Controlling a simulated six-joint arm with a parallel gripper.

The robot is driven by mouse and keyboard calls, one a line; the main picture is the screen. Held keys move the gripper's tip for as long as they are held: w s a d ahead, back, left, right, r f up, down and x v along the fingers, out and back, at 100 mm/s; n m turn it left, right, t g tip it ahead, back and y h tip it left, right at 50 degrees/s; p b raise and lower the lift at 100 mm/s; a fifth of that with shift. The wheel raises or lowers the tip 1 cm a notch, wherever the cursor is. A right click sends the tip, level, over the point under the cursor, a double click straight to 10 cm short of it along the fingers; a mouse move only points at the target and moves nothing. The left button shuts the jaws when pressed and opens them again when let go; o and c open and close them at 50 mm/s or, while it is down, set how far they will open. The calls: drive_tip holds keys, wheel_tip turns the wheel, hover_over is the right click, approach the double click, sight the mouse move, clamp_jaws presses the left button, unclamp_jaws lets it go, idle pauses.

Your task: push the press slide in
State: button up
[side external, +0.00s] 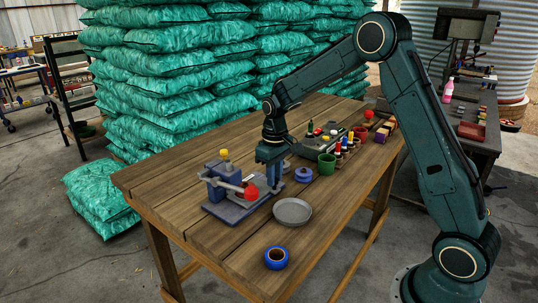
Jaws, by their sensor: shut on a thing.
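The press (232,197) stands near the left end of the wooden table. It has a grey base, a blue upright block with a yellow knob (224,154), a grey bar and a red ball (251,192). My gripper (271,168) points down at the right rear end of the press, shut on what looks like the press slide (270,179), a blue part there. The fingers and arm hide much of this part, and the exact contact is too small to make out.
A grey round dish (292,211) and a blue ring roll (276,258) lie in front of the press. A blue round piece (303,175), a green cup (326,165) and a rack of small bottles (346,149) stand to the right. Green sacks (170,80) are stacked behind the table.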

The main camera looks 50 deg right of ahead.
drive_tip(key=shift+a, duration=2.75)
drive_tip(key=o, duration=1.8)
drive_tip(key=shift+r, duration=0.15)
wheel_tip(320, 180, up, 8)
